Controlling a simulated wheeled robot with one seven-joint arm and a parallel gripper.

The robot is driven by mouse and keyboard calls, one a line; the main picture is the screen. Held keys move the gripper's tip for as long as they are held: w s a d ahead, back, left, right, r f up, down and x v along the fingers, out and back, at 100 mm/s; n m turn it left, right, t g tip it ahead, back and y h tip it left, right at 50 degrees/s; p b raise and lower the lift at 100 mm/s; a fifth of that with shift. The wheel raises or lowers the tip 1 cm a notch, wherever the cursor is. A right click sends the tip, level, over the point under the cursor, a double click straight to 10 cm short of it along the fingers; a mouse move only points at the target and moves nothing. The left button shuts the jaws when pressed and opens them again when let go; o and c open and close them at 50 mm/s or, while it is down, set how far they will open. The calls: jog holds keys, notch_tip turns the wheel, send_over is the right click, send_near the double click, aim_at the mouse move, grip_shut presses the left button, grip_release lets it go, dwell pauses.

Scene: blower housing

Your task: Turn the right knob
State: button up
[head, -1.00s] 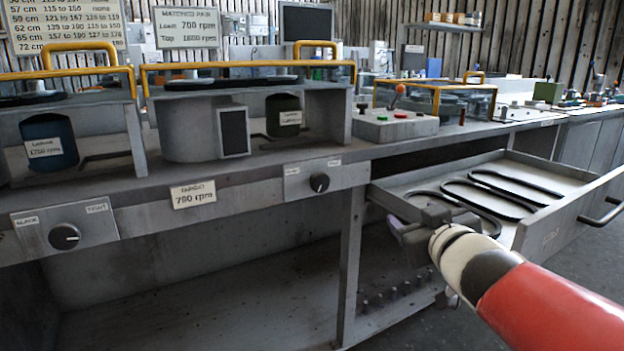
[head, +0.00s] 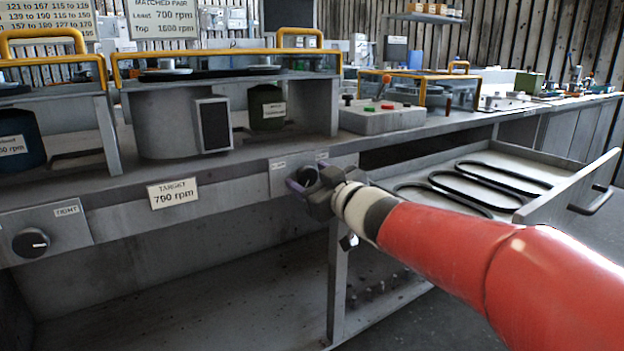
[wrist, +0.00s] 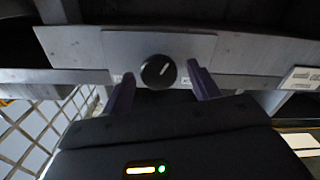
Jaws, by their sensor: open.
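The right knob (head: 309,175) is a round black dial on a pale plate (head: 282,180) on the bench's front face. In the wrist view the knob (wrist: 158,72) shows whole, with a white pointer line slanting to the upper right. My gripper (head: 308,182) is at the right knob, with its purple fingers spread. In the wrist view my gripper (wrist: 160,76) has one finger on each side of the knob, with a gap on both sides. In the head view the gripper partly hides the knob and its plate.
The left knob (head: 30,242) sits on another plate at the left. A target sign (head: 173,193) reading 790 rpm hangs between the plates. An open drawer (head: 560,196) holding black belts sticks out on the right. A control box (head: 385,119) stands on the bench.

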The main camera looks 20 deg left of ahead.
jog(key=c, duration=1)
jog(key=shift+o, duration=0.2)
jog(key=shift+n, duration=0.4)
jog(key=n+b, duration=0.2)
jog(key=n, duration=0.2)
jog(key=shift+f+n, duration=0.15)
jog(key=shift+n, duration=0.15)
jog(key=n+b, duration=0.3)
jog(key=n, duration=0.2)
jog(key=shift+s+a, duration=0.1)
jog(key=n+b, duration=0.2)
jog(key=n, duration=0.4)
jog(key=shift+f, duration=0.15)
jog(key=n+b, duration=0.2)
jog(key=n, duration=0.3)
jog(key=shift+b, duration=0.3)
jog(key=shift+n, duration=0.3)
